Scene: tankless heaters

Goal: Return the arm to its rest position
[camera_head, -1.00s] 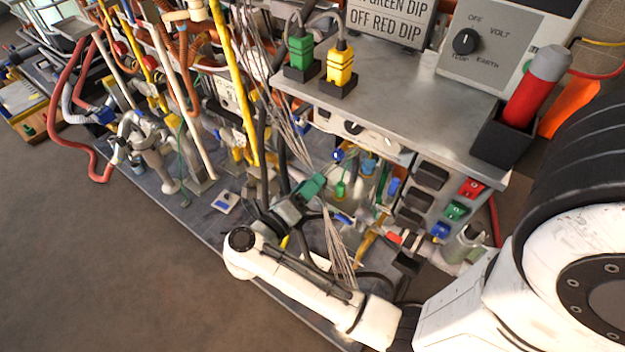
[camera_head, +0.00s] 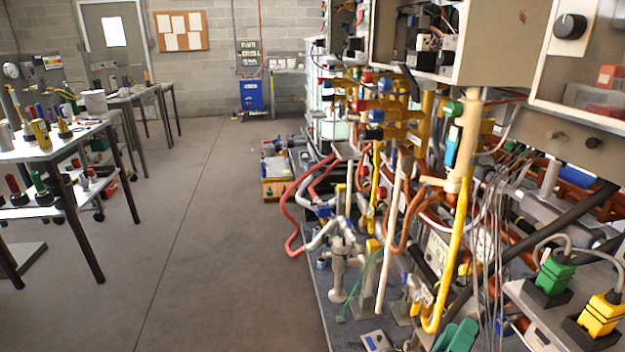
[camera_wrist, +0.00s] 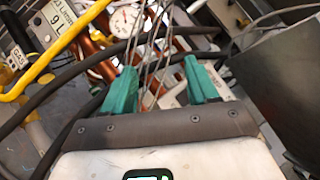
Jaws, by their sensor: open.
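My gripper (camera_wrist: 160,80) shows in the wrist view with its two teal fingers spread apart. No object is gripped between them. Thin grey wires (camera_wrist: 150,50) run down behind or between the fingers; I cannot tell which. In the head view only the teal fingers (camera_head: 453,336) show at the bottom edge, close to the crowded pipe rig. The rest of my arm is out of the head view.
A yellow pipe (camera_head: 457,230), red hose (camera_head: 291,215) and white pipes crowd the rig on the right. Green (camera_head: 553,275) and yellow (camera_head: 602,313) plugs stand at lower right. In the wrist view, dark cables (camera_wrist: 60,85) lie left of the gripper.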

